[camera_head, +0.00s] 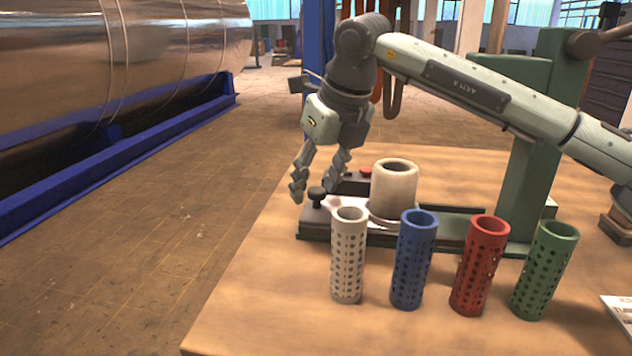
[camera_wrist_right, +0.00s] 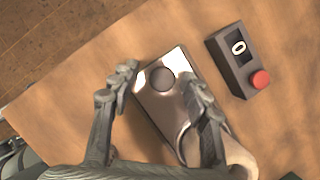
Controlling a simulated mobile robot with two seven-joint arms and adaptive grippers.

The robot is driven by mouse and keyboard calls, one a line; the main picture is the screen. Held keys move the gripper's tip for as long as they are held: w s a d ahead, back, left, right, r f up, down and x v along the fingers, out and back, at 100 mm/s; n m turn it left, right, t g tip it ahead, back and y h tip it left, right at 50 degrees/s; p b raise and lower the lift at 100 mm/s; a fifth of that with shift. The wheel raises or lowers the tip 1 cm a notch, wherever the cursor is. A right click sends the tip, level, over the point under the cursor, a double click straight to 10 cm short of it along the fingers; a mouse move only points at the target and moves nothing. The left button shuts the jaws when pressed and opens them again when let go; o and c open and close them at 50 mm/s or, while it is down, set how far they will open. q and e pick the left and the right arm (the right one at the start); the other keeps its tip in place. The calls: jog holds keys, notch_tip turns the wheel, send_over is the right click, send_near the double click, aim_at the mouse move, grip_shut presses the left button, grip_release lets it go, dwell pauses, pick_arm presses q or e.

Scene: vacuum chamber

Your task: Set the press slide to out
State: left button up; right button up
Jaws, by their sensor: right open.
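The press slide (camera_head: 345,212) is a shiny metal plate at the left end of the green press base, with a dark round knob (camera_head: 317,196) near its left end. A cream cylindrical cup (camera_head: 394,190) stands on the slide. In the right wrist view the slide (camera_wrist_right: 176,105) and its knob (camera_wrist_right: 162,79) lie between the fingers. My right gripper (camera_head: 317,184) is open, pointing down, its fingertips to either side of the knob; I cannot tell whether they touch it. In the right wrist view the gripper (camera_wrist_right: 161,82) is empty. My left gripper is not in view.
A dark control box (camera_wrist_right: 228,68) with a red button (camera_wrist_right: 260,79) sits just behind the slide. Perforated white, blue, red and green cylinders (camera_head: 348,255) stand in front of the press. The green press column (camera_head: 530,150) rises at right. The table's left edge is near the slide.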

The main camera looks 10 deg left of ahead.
jog(key=v, duration=1.2)
jog(key=shift+f, duration=0.1)
